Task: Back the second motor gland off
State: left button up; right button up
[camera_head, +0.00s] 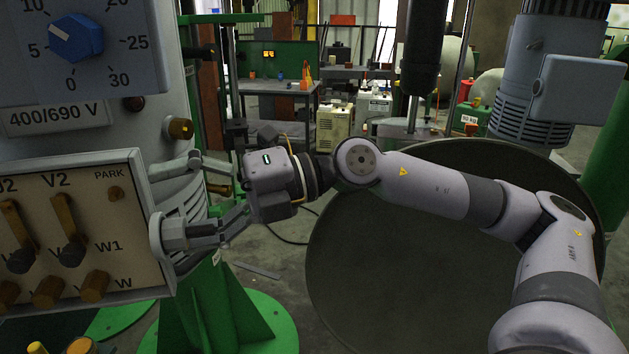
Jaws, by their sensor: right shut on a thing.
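The motor's open terminal box (138,172) fills the left side, with brass links and studs on a pale board. The lower finger meets the hexagonal piece; the exact contact of the upper finger is hard to tell. A brass fitting (180,128) sticks out of the grey housing above. Another brass fitting (221,189) shows between the fingers, near the palm. My left gripper is not in view.
A blue dial (76,38) on a grey panel stands above the box. A green base (235,310) stands below my gripper. A large dark round vessel (400,265) lies beneath my right arm. A grey motor (550,85) hangs at the upper right. Benches stand behind.

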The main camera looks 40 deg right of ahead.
jog(key=shift+d+r+b, duration=0.65)
jog(key=shift+b, duration=0.2)
jog(key=shift+c, duration=0.9)
jog(key=shift+b+v, duration=0.6)
jog(key=shift+v, duration=0.25)
jog(key=shift+c, duration=0.3)
jog(key=s+f+b+v, duration=0.2)
jog(key=b+v, duration=1.2)
jog(key=v, duration=0.3)
jog(key=shift+a, duration=0.2)
